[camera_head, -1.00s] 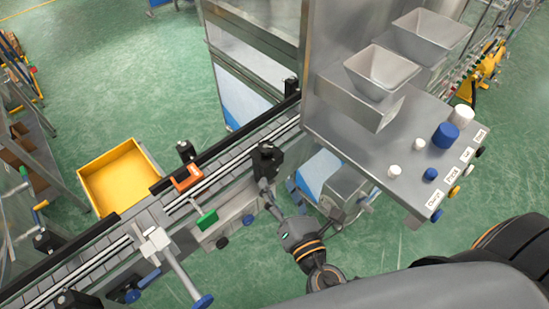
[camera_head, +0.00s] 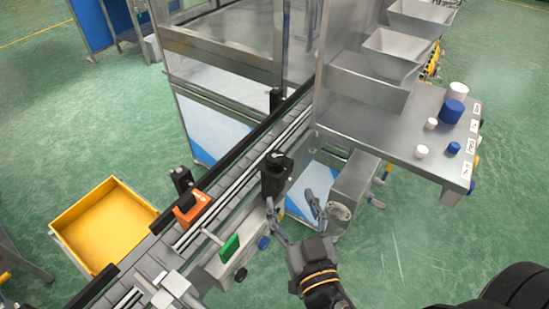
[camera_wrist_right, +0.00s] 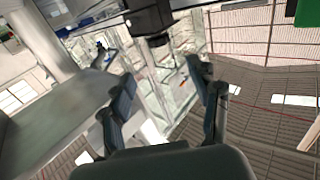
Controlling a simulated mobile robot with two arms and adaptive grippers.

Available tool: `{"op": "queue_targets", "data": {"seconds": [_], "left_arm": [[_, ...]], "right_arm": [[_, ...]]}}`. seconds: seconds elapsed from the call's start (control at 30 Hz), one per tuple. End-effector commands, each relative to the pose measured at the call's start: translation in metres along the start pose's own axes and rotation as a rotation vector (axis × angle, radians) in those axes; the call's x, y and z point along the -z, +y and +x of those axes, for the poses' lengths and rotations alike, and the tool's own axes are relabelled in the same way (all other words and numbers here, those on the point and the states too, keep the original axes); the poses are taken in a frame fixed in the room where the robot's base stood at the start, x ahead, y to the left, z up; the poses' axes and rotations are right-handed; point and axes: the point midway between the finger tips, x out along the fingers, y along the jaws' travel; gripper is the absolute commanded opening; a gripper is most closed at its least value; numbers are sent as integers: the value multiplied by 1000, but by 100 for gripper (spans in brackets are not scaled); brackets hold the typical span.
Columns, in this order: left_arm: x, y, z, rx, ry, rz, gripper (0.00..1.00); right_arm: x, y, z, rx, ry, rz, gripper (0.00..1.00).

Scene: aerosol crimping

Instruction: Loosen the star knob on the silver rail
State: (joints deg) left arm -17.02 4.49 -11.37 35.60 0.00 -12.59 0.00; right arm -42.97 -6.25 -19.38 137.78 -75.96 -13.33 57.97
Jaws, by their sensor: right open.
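The silver rail (camera_head: 222,262) runs along the near side of the conveyor. A blue knob (camera_head: 264,242) and a black knob (camera_head: 240,275) sit on its near side; both are too small to show a star shape. A black block (camera_head: 275,172) stands on the conveyor edge farther along. My right gripper (camera_head: 290,202) is open and empty beside and below this block, to the right of the knobs. In the right wrist view my open fingers (camera_wrist_right: 160,76) point toward the black block (camera_wrist_right: 150,18), with a dark knob-like part (camera_wrist_right: 157,40) under it. My left gripper is not in view.
A green handle (camera_head: 230,247) and an orange clamp (camera_head: 192,207) stand by the conveyor. A yellow bin (camera_head: 105,222) lies beyond it. A steel table (camera_head: 385,125) with hoppers and caps is at right.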

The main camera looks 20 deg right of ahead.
Motion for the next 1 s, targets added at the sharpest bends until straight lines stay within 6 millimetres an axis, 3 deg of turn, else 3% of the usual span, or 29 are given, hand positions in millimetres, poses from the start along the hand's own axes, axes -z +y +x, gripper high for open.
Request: {"op": "queue_targets", "data": {"seconds": [0.3,0.6,0.8,1.0], "left_arm": [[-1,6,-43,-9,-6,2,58],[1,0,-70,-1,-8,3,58],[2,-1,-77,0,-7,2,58],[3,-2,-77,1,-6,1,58]], "right_arm": [[9,0,51,2,3,-9,62],[6,0,108,0,1,-9,62],[2,0,129,0,0,-7,62],[1,0,134,0,0,-7,62]]}}
